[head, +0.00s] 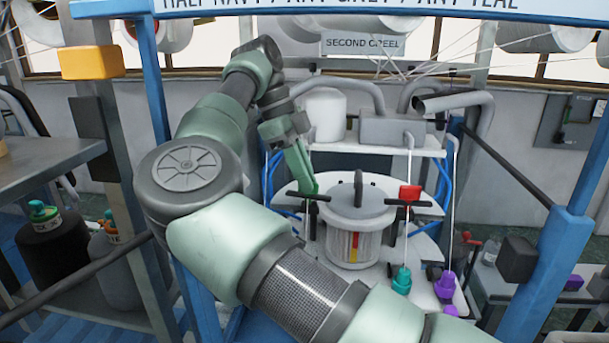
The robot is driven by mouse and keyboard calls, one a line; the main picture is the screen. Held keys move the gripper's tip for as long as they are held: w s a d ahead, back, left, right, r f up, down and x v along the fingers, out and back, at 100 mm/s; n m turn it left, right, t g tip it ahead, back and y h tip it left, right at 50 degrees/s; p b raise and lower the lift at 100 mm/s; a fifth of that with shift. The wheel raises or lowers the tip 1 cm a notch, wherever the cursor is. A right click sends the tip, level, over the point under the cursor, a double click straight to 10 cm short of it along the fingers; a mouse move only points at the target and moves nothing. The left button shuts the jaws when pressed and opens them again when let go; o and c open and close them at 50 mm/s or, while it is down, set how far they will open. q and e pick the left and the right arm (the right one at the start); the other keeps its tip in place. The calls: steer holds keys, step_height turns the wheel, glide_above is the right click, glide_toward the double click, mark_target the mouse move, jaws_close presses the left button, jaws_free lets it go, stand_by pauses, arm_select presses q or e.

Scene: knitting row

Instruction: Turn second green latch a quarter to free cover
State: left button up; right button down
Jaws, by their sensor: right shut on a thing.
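A round grey cover (345,205) with an upright dark handle (358,188) sits on a ribbed drum (352,246) at the machine's centre. A dark T-shaped latch (321,198) is at the cover's left side, and another dark latch (408,203) is at its right side. Neither clearly looks green. My right gripper (311,188) reaches down from the upper left with its green fingers shut on the left latch; the fingers hide part of it. My right arm crosses in front of the machine. My left gripper is out of view.
A red flag-like piece (410,192) stands right of the cover. A teal piece (401,282) and a purple piece (445,285) are at the front right. Blue posts (555,240) flank the machine.

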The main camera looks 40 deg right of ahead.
steer(key=m+y, duration=0.1)
steer(key=m, duration=0.1)
steer(key=m+y, duration=0.1)
steer(key=m, duration=0.2)
steer(key=shift+d+g, duration=0.15)
steer(key=shift+g, duration=0.15)
steer(key=shift+d+m+y, duration=0.15)
steer(key=shift+m+y, duration=0.75)
steer(key=shift+m, duration=1.5)
steer(key=c, duration=1.5)
jaws_free()
